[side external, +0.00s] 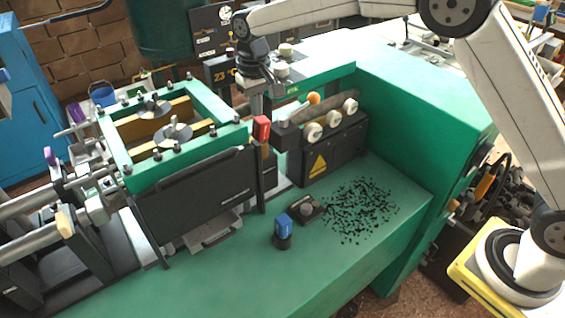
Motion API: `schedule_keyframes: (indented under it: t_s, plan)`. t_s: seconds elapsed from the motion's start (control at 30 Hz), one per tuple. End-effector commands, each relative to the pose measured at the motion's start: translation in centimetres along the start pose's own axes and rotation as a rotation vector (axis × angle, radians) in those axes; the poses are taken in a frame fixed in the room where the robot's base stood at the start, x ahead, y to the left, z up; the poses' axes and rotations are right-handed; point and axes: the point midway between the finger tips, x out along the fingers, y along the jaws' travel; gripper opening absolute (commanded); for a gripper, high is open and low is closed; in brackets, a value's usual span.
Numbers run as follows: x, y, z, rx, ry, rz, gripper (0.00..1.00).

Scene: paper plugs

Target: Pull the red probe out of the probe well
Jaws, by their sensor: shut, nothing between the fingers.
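The red probe (261,127) stands upright, its red block-shaped head showing beside the right end of the green-framed unit. A thin brownish part shows below the head. The probe well around its lower end cannot be clearly made out. My gripper (258,106) points down just above and slightly left of the red head, at the end of my arm coming from the upper right. Its fingers are shut with nothing between them. I cannot tell whether the fingertips touch the probe or are behind it.
A blue-topped piece (283,226) stands in a dark round holder on the green bench (350,265). A black control box (335,150) with pale knobs stands right of the probe. The green frame (185,172) is close left.

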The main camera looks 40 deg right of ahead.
Motion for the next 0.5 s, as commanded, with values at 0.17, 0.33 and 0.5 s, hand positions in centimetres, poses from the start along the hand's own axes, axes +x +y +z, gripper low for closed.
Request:
schedule_keyframes:
  t_s: [0.17, 0.33, 0.5]
  plan:
    - [-0.5, 0.0, 0.0, 0.000, 0.001, -0.001, 0.00]
    - [-0.8, 0.0, 0.0, 0.000, 0.002, -0.001, 0.00]
    - [-1.2, 0.0, -0.1, 0.000, 0.003, -0.001, 0.00]
